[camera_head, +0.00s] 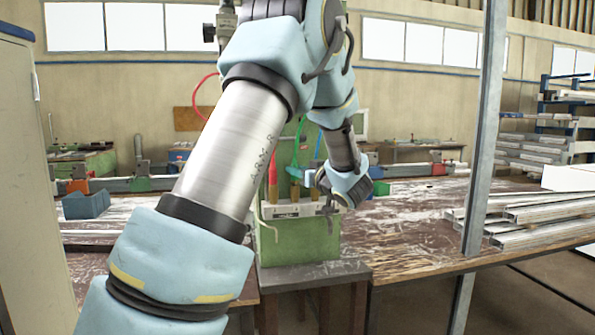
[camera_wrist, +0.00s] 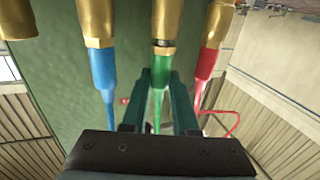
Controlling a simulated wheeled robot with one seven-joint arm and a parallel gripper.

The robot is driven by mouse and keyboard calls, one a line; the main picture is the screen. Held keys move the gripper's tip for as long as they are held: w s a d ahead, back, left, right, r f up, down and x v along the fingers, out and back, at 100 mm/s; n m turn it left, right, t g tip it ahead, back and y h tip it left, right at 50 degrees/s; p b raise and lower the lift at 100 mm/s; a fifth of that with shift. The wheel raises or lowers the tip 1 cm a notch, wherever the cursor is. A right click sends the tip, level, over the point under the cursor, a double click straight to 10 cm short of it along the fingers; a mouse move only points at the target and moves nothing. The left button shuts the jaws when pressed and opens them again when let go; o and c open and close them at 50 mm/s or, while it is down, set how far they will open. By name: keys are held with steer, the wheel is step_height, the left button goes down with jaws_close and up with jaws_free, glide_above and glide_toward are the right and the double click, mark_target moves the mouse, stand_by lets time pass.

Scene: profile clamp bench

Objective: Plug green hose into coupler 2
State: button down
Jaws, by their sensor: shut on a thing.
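In the wrist view my gripper (camera_wrist: 159,98) is shut on the green hose (camera_wrist: 158,110), its dark green fingers either side of the sleeve. The hose's brass end is in line with a brass coupler (camera_wrist: 165,18), with a dark ring where they meet; I cannot tell how deep it sits. In the head view my gripper (camera_head: 308,176) is at the row of couplers, and the green hose (camera_head: 298,142) rises from it. Coupler numbers are not readable.
The red hose (camera_wrist: 208,65) and blue hose (camera_wrist: 102,72) sit in couplers on either side, close to my fingers. An empty brass coupler (camera_wrist: 18,18) is at far left in the wrist view. The couplers stand on a green box (camera_head: 300,240). A steel post (camera_head: 484,130) stands right.

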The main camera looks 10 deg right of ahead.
steer(key=shift+f, duration=0.45)
stand_by(0.3)
steer(key=c, duration=0.6)
jaws_free()
steer(key=v, duration=0.9)
stand_by(0.8)
steer(key=shift+w, duration=0.1)
